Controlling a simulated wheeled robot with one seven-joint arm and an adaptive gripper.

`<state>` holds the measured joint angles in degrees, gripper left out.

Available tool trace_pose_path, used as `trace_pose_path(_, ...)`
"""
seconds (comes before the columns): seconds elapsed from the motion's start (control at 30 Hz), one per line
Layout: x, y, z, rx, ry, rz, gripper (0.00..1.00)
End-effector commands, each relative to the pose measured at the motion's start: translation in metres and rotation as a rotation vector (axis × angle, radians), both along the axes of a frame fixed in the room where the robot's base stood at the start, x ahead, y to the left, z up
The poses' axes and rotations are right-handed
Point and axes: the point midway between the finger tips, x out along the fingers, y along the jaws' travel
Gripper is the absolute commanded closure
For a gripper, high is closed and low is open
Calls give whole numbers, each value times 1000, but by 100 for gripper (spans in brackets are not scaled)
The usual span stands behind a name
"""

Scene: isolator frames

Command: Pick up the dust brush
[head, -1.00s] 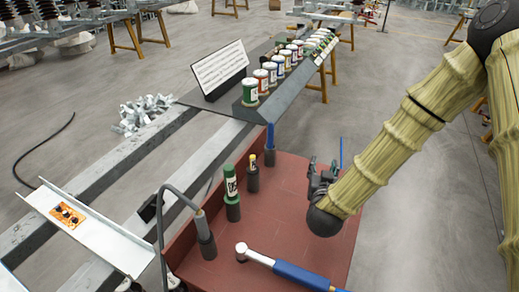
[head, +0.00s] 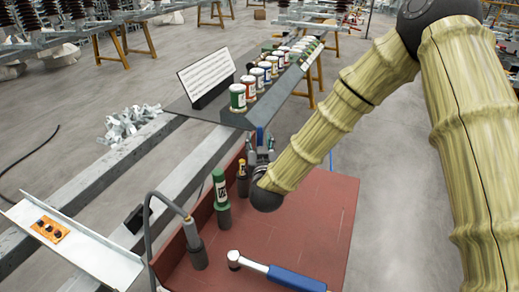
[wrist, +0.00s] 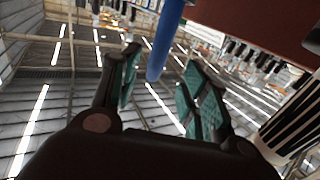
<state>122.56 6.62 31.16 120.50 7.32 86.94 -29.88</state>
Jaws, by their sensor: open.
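A slim blue upright handle (head: 260,134), likely the dust brush, stands at the far left corner of the red work surface. Its lower part is hidden behind my gripper and arm in the head view. In the wrist view the blue handle (wrist: 168,35) comes down from the top, with its end between the two finger pads or just beyond them. My gripper (head: 261,154) is open and empty, with its teal-padded fingers (wrist: 160,70) on either side of the handle. I cannot tell whether a finger touches it. Any bristles are not visible.
A rack with several cans (head: 238,98) stands behind. The surface's right part is clear.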

Motion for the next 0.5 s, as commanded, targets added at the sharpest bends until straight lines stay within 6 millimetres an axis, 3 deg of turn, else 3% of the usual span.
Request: trace_pose_path(0.5,51,-1,-3,1,1,0,55)
